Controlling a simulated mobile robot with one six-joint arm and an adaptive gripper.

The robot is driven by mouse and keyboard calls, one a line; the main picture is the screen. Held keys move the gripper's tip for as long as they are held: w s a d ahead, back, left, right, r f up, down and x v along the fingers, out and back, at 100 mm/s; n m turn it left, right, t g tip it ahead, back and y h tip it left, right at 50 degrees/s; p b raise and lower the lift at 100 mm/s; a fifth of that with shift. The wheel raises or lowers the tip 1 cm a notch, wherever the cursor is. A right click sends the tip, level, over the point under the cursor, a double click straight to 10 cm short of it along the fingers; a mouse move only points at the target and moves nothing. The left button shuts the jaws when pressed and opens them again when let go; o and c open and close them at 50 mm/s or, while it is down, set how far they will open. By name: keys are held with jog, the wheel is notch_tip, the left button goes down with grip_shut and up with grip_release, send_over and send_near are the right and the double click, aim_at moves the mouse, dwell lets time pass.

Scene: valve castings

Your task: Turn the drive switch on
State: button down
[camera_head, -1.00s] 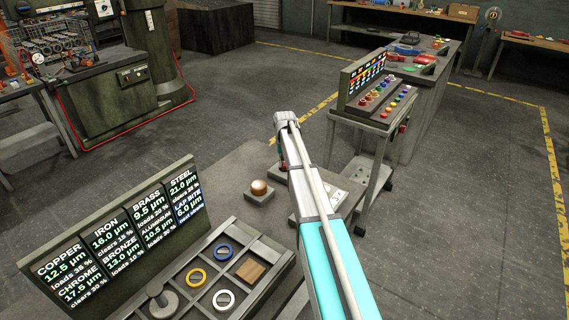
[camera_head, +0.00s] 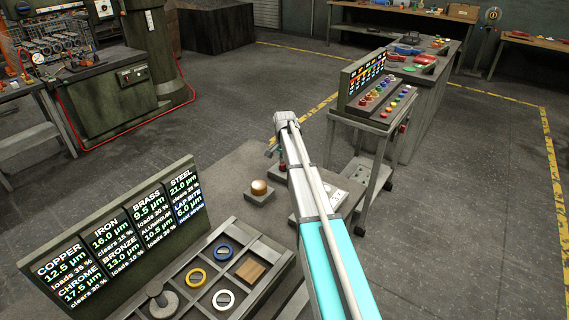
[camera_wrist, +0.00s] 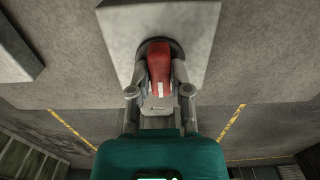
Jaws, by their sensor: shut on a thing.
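The drive switch shows in the wrist view as a red handle (camera_wrist: 159,62) with a white mark near its lower end. It sits on a round dark base on a pale grey box (camera_wrist: 195,25). My gripper (camera_wrist: 159,78) has one finger on each side of the handle and is shut on it. The handle points down the wrist picture, toward my palm. In the head view my arm crosses the middle, and my gripper is mostly hidden behind its own links; only a small red and teal bit shows at the arm's left edge.
A sorting tray (camera_head: 262,246) with rings and a lit metals board (camera_head: 120,235) are nearer. A cart with coloured buttons (camera_head: 378,112) stands at the right.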

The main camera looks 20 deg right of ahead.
dwell(0.4)
jog(key=c, duration=0.6)
grip_release()
jog(key=shift+o, duration=0.2)
jog(key=n, duration=0.8)
jog(key=shift+r+n+p, duration=0.25)
jog(key=shift+n+p, duration=0.05)
jog(key=shift+n, duration=0.2)
notch_tip(320, 180, up, 14)
jog(key=f+p, duration=0.1)
jog(key=p, duration=1.2)
jog(key=s+a+r+n+p, duration=0.1)
jog(key=s+a, duration=0.5)
jog(key=s, duration=0.5)
jog(key=s+a+r+n+p, duration=0.1)
jog(key=s+a+n, duration=0.1)
jog(key=s+a, duration=0.5)
jog(key=s, duration=0.3)
jog(key=shift+s+a+r, duration=0.25)
jog(key=shift+s+r, duration=0.05)
jog(key=shift+s, duration=0.05)
